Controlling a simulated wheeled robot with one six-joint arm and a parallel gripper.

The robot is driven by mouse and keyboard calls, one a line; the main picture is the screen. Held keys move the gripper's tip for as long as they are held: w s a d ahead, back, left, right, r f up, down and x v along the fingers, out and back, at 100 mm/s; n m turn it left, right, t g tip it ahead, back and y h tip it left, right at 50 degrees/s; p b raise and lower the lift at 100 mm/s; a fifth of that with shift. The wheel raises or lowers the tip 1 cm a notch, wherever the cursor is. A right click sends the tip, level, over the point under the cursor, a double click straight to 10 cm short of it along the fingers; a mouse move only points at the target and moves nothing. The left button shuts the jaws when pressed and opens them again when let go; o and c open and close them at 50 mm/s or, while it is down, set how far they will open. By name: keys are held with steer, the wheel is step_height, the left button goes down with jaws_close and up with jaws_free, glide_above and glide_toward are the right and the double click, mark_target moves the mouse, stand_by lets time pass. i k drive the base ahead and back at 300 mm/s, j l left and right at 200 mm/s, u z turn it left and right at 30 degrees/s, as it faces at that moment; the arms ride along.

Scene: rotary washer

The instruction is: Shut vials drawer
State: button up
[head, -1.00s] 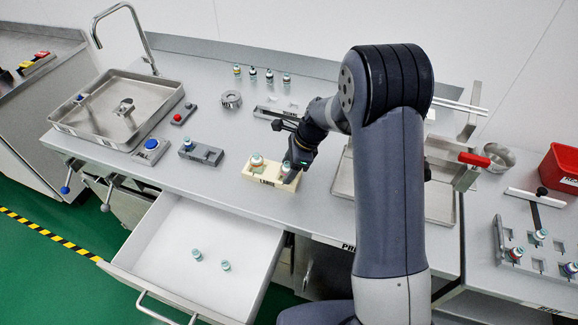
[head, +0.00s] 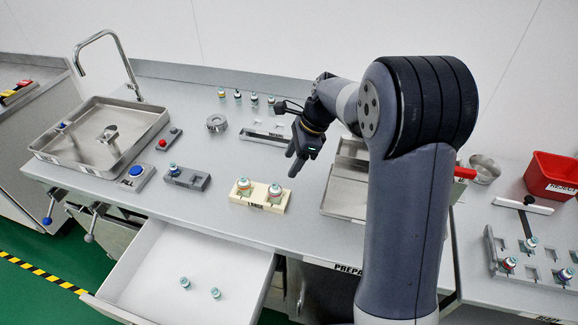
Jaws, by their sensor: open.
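The vials drawer (head: 143,265) is pulled open below the front edge of the bench, at the lower left of the head view. My gripper (head: 296,168) is open and empty, pointing down above the bench, just behind and right of a cream block labelled LARGE (head: 262,205). The block holds two vials (head: 275,192). My gripper is well apart from the drawer.
A sink tray (head: 60,150) with a tap stands at the left. A grey block (head: 188,180) with one vial and a blue button (head: 136,172) sit near the front edge. Several vials stand at the back. A red bin (head: 552,177) and a vial rack (head: 530,262) are at the right.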

mark_target(143, 287)
steer(key=u, duration=1.85)
